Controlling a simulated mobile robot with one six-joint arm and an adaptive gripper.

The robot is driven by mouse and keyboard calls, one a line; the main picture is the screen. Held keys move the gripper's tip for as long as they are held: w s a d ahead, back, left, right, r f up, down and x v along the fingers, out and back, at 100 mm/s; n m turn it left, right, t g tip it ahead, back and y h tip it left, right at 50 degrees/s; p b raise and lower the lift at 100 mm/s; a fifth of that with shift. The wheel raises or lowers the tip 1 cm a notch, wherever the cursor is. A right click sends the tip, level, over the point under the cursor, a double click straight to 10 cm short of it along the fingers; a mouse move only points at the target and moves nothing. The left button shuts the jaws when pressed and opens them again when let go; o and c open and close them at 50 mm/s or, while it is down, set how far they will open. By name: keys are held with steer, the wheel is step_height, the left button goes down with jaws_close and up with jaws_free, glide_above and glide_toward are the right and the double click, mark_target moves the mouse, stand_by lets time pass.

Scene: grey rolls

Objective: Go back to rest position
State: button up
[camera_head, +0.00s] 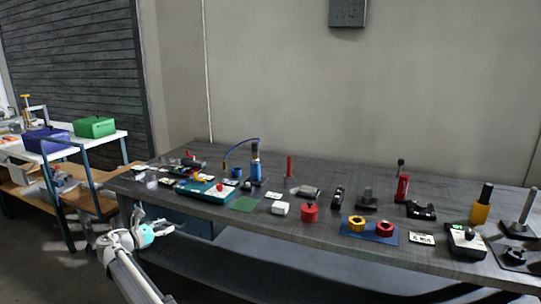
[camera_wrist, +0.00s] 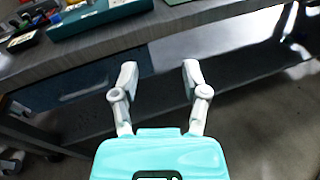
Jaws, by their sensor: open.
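My gripper (camera_wrist: 158,82) is open in the wrist view, with its two pale fingers apart and nothing between them. It is in front of the workbench's near edge, with dark floor and the space under the bench behind it. In the head view my gripper (camera_head: 161,226) is at the lower left, in front of the bench and apart from it. My white arm reaches up to it from the bottom edge.
A long dark workbench (camera_head: 330,222) carries tools: a teal tray (camera_head: 205,190), a blue pump-like device (camera_head: 255,165), a red pot (camera_head: 310,212) and a blue mat (camera_head: 352,236). A white side table (camera_head: 108,138) with green (camera_head: 95,126) and purple bins (camera_head: 46,140) stands left.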

steer(key=s+d+f+m+g+y, duration=0.1)
steer(key=s+d+f+m+g, duration=0.2)
steer(key=d, duration=0.9)
steer(key=s+d+f+m+g+y, duration=0.1)
steer(key=d+f+m+g, duration=0.35)
steer(key=d, duration=0.75)
steer(key=s+d+f+m+g, duration=0.15)
steer(key=d+f+m, duration=0.35)
steer(key=d, duration=0.7)
steer(key=s+d+f+m+g+y, duration=0.2)
steer(key=s+d+m+y, duration=0.2)
steer(key=s+d+m, duration=0.45)
steer(key=s+d+f+m+g+y, duration=0.2)
steer(key=s+d+m+y, duration=0.3)
steer(key=s+d, duration=0.55)
step_height(320, 180, up, 22)
steer(key=a+m+p, duration=0.1)
steer(key=p, duration=2.1)
steer(key=shift+s+a+h, duration=0.25)
steer(key=shift+a+h, duration=0.05)
steer(key=shift+a, duration=0.1)
